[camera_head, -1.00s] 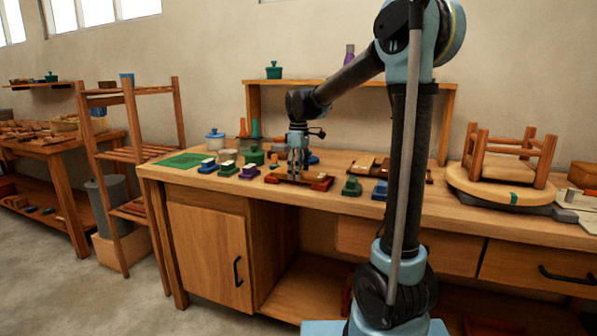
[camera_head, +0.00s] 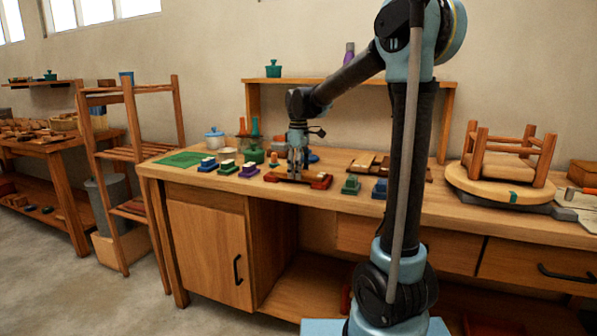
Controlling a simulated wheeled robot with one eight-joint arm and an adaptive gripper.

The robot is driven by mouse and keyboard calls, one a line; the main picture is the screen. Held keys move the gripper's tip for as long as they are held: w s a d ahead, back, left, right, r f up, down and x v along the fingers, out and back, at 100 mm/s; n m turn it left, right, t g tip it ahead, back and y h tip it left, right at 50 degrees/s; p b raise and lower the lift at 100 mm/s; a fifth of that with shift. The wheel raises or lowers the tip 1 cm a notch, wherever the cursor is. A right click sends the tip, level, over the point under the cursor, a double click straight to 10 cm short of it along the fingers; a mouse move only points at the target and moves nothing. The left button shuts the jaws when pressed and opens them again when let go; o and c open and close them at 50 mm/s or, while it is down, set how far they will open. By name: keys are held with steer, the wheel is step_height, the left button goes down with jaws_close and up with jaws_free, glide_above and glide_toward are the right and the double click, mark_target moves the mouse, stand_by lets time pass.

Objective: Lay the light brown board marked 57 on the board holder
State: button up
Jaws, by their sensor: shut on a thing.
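My gripper (camera_head: 297,172) points down over the long bench, low above a dark brown holder with red end blocks (camera_head: 321,181). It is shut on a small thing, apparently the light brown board. The fingers hide most of that thing, and no number can be read at this size. The fingertips are between the two red ends of the holder; whether the held thing touches the holder cannot be told. Light brown boards (camera_head: 362,161) also lie on a darker base to the right of the gripper, with no readable marks.
Small coloured blocks stand left of the gripper, with a green lidded pot (camera_head: 254,154) behind. A green block (camera_head: 351,185) and a blue block (camera_head: 379,190) stand to the right. An upturned stool (camera_head: 507,165) rests on a round board at the right. A shelf (camera_head: 350,82) spans behind.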

steer(key=shift+f, duration=0.15)
steer(key=o, duration=1.2)
steer(key=shift+o, duration=0.2)
steer(key=o, duration=0.3)
steer(key=shift+o, duration=0.2)
steer(key=shift+r, duration=3.5)
